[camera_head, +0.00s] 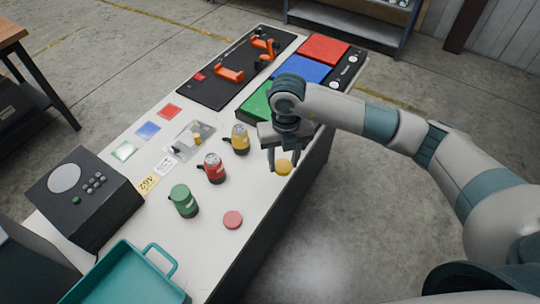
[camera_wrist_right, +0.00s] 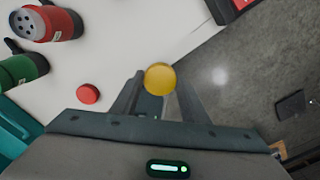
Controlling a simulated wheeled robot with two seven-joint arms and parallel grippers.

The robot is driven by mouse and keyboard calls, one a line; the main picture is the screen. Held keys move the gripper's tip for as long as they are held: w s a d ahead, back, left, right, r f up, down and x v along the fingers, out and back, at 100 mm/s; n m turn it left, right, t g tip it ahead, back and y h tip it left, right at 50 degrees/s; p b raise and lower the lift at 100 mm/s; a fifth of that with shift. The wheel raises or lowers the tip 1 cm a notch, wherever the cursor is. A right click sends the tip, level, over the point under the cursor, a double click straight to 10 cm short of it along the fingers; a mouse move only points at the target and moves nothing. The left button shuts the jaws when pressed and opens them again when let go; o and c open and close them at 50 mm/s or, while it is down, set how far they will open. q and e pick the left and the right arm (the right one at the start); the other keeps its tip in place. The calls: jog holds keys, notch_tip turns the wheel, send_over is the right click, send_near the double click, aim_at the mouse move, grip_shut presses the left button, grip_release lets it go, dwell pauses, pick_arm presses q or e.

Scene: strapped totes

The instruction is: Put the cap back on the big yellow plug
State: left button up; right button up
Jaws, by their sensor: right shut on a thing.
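The big yellow plug (camera_head: 240,139) stands upright on the white table, left of my right gripper (camera_head: 284,168) in the head view. My right gripper is shut on a round yellow cap (camera_head: 283,166), near the table's right edge and apart from the plug. In the right wrist view, the yellow cap (camera_wrist_right: 160,78) sits at the fingertips of my right gripper (camera_wrist_right: 158,92). The yellow plug is not visible there. My left gripper is not in view.
A red plug (camera_head: 214,168) and a green plug (camera_head: 184,201) stand near the yellow one. A flat red cap (camera_head: 232,219) lies in front. A small clear tray (camera_head: 190,140) is to the left, a teal bin (camera_head: 125,277) at the near end, and colored panels (camera_head: 301,68) beyond the arm.

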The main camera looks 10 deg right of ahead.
jog(key=s+d+r+p, duration=0.2)
jog(key=s+d+r, duration=0.2)
jog(key=shift+s+d, duration=0.3)
jog(key=shift+d, duration=0.1)
dwell(0.5)
jog(key=s+r+m+b, duration=0.1)
jog(key=m+b, duration=0.1)
jog(key=m, duration=1)
jog(key=s+r+m+b, duration=0.1)
jog(key=m+b, duration=0.2)
jog(key=m, duration=0.9)
jog(key=s+r+m+b, duration=0.1)
jog(key=m+b, duration=0.2)
jog(key=m, duration=0.9)
jog(key=shift+d+r, duration=0.15)
jog(key=shift+d, duration=0.05)
